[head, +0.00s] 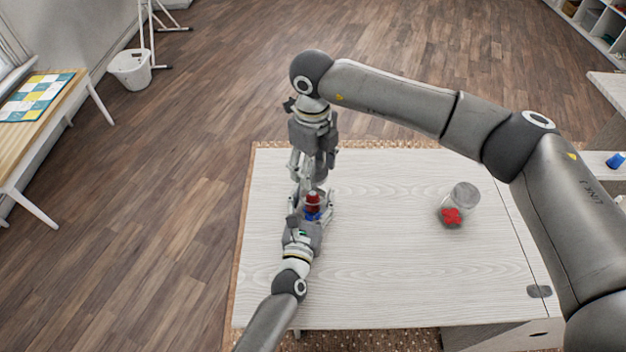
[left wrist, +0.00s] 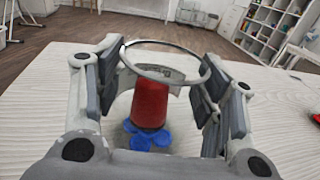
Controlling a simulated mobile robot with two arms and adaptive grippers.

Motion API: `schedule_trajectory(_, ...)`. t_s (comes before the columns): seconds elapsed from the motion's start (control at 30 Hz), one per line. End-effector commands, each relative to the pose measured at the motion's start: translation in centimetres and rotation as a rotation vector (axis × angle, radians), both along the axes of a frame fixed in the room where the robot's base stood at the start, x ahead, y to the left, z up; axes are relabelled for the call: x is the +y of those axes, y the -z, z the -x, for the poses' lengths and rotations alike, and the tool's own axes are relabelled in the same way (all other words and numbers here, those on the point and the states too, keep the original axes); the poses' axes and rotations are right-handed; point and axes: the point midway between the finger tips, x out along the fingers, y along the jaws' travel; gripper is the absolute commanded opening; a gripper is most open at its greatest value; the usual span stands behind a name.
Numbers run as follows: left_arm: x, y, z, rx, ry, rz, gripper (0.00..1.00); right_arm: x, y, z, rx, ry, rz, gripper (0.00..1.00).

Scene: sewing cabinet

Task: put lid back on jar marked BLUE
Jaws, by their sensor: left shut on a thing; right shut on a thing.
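A clear open-topped jar (left wrist: 203,73) stands in the left wrist view with a pale label just below its rim. Blue pieces (left wrist: 147,138) lie at its bottom, and a red rounded cylinder (left wrist: 150,104) shows upright above them. The label's wording is too small to read. My left gripper (head: 309,213) is shut on this jar, one finger on each side. My right gripper (head: 312,184) points down just above the jar in the head view. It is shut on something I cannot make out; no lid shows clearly.
Another clear jar (head: 465,195) with red pieces (head: 451,216) stands at the right of the pale table (head: 400,285). A small blue object (head: 615,160) sits on a surface at the far right. The tabletop between the jars is clear.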

Motion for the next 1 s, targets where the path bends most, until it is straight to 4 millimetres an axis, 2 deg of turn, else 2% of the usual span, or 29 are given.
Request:
schedule_trajectory(0.1, 0.0, 0.0, 0.0, 0.000, 0.000, 0.000, 0.20, 0.0, 1.9, 0.1, 0.003, 0.000, 0.002, 0.50)
schedule_trajectory(0.2, 0.0, 0.0, 0.0, 0.000, 0.000, 0.000, 0.20, 0.0, 3.0, 0.0, 0.001, 0.000, 0.002, 0.50)
schedule_trajectory(0.73, 0.0, 0.0, 0.0, 0.000, 0.000, 0.000, 0.20, 0.0, 3.2, 0.0, -0.001, -0.001, 0.001, 0.50)
schedule_trajectory(1.0, 0.0, 0.0, 0.0, 0.000, 0.000, 0.000, 0.20, 0.1, 4.6, 0.0, 0.000, -0.002, 0.000, 0.50)
